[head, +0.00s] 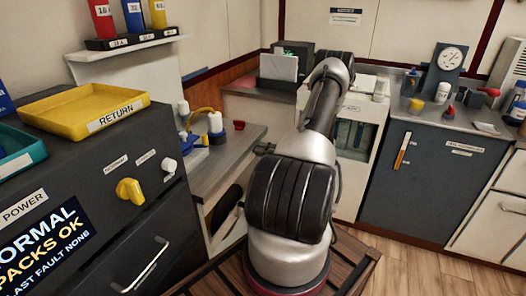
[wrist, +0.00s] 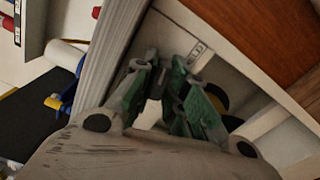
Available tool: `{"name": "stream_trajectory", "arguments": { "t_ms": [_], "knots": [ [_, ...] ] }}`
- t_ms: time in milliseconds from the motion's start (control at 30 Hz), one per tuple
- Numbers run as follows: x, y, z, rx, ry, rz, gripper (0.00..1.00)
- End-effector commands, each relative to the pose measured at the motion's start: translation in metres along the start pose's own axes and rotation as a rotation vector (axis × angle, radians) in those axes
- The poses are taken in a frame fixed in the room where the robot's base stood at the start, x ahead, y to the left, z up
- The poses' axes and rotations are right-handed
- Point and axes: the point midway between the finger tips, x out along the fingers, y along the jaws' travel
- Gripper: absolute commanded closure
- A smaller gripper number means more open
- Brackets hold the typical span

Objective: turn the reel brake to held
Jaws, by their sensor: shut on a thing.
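My gripper (wrist: 166,72) shows in the wrist view, with green-padded fingers closed on a small grey piece (wrist: 155,86), which I take to be the handle of the reel brake. Most of the piece is hidden between the fingers, so its exact angle cannot be read. A small label (wrist: 196,53), partly readable as "ELD", is on the pale surface just beyond the fingertips. A round black and yellow thing (wrist: 217,98) is partly hidden behind the right finger.
A ribbed grey edge (wrist: 95,65) runs close along the gripper's left. A wooden panel (wrist: 260,35) is at upper right. In the head view, a side bench (head: 240,140) holds small items left of my arm. A yellow return tray (head: 85,105) sits on the dark cabinet.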

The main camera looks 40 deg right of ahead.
Motion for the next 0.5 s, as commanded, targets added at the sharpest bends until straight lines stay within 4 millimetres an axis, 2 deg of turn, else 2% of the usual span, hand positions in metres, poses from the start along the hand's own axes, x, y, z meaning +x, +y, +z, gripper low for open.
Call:
{"name": "stream_trajectory", "arguments": {
  "t_ms": [200, 500],
  "knots": [
    [-0.0006, -0.0014, 0.0004, 0.145, -0.002, -0.002, 1.0],
    [-0.0006, -0.0019, 0.0003, 0.253, -0.002, -0.002, 1.0]
  ]
}}
